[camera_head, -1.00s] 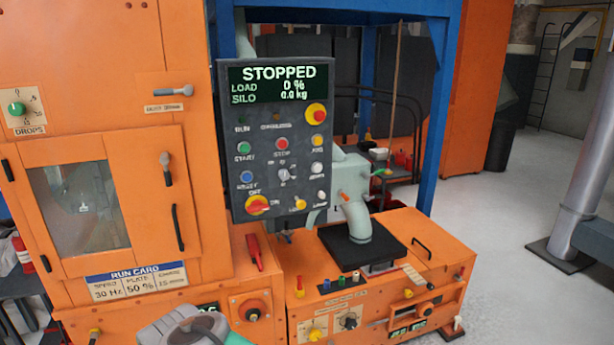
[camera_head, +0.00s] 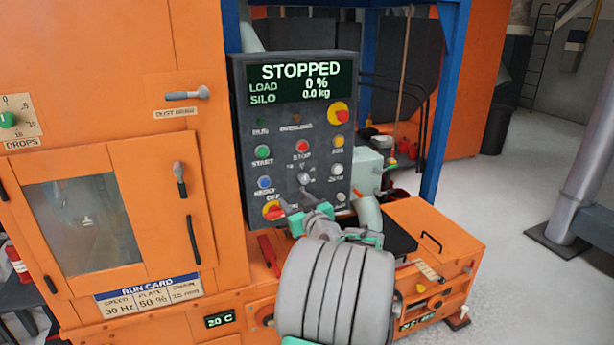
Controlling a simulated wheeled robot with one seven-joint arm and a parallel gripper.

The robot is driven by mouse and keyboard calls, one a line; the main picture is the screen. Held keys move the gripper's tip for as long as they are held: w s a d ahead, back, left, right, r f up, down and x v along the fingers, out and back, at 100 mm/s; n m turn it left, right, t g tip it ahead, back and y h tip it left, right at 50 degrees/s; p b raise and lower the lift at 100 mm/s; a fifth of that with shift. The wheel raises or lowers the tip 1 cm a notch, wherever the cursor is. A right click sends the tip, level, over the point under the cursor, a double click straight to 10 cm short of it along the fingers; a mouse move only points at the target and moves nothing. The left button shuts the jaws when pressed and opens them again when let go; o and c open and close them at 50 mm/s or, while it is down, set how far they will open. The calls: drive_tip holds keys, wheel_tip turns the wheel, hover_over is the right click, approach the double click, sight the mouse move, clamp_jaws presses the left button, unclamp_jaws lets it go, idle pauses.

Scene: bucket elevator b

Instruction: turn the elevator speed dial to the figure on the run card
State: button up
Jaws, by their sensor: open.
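The dark control panel (camera_head: 290,135) reads STOPPED, LOAD 0 %, SILO 0.0 kg. A small grey dial (camera_head: 304,179) sits low in its middle, between the blue reset button and a pale button. Its pointer setting is too small to read. The run card (camera_head: 148,290) on the orange machine at lower left reads SPEED 30 Hz and PLATE 50 %; the third figure looks like 15. My gripper (camera_head: 297,201) is open and empty, its fingertips just below the dial in the picture. I see no contact with the dial. My arm hides part of the panel's lower edge.
A door handle (camera_head: 180,178) sticks out at left. Floor (camera_head: 530,200) is clear at right.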

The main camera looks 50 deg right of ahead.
drive_tip(key=m+h, duration=0.1)
drive_tip(key=h, duration=0.1)
approach(305, 180)
drive_tip(key=p+x, duration=0.3)
drive_tip(key=x, duration=0.5)
drive_tip(key=shift+w+d, duration=0.15)
drive_tip(key=shift+w, duration=0.1)
clamp_jaws()
